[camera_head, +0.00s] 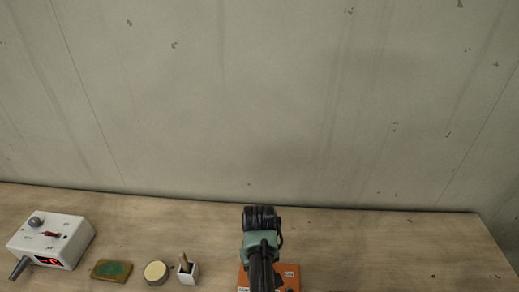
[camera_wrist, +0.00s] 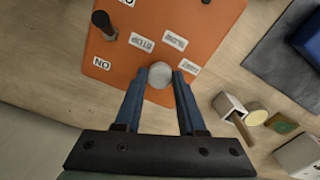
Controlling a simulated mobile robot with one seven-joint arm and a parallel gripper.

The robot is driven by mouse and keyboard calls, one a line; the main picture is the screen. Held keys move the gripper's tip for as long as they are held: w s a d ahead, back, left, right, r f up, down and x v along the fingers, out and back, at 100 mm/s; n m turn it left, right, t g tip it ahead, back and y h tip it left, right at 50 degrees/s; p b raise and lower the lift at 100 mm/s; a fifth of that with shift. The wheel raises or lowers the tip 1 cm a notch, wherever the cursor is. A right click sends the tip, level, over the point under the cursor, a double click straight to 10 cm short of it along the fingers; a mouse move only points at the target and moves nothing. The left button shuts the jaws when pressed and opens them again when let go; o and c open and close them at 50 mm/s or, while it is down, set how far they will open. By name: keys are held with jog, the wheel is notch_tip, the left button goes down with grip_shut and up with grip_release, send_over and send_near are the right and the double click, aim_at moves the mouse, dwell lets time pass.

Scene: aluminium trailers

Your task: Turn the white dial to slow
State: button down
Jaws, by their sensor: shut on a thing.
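The white dial (camera_wrist: 159,78) sits on the orange panel (camera_wrist: 200,20) in the wrist view. My gripper (camera_wrist: 161,74) has its two blue fingers on either side of the dial, shut on it. Printed labels stand around the dial: one reads stop (camera_wrist: 142,41), one slow (camera_wrist: 174,41), and a third (camera_wrist: 189,67) is hard to read. No pointer mark on the dial can be made out. In the head view the orange panel (camera_head: 291,275) shows at the bottom edge, mostly covered by my arm, and the dial is hidden.
A dark lever (camera_wrist: 104,25) stands on the panel, with an "ON" label (camera_wrist: 101,63) nearby. In the head view, a white holder (camera_head: 189,275), a round tin (camera_head: 156,272), a green sponge (camera_head: 111,270) and a white box (camera_head: 65,240) stand to the left. Table on the right is clear.

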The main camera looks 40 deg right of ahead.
jog(key=shift+m, duration=1.2)
jog(key=c, duration=0.5)
grip_release()
jog(key=shift+r, duration=0.1)
notch_tip(320, 180, up, 13)
jog(key=p, duration=0.1)
